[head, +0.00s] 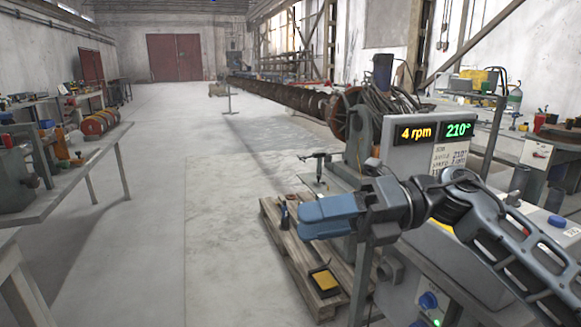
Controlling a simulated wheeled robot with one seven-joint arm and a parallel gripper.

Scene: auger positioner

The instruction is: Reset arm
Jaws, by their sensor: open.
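My arm reaches in from the right side of the head view, stretched out to the left in front of the machine's control stand. My gripper (322,216) has blue fingers that point left, seen from the side, in the air above a wooden pallet (300,262). It is open, and nothing shows between its fingers. The display panel (431,134) behind the arm reads "4 rpm" in yellow and "210°" in green. The long auger (277,95) runs from the machine toward the back of the hall. My arm hides part of the control stand.
A workbench (85,165) with tools and coloured discs stands at the left. Another bench (530,150) is at the right, behind the panel. A yellow-topped item (324,280) lies on the pallet. The middle floor (170,200) is clear.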

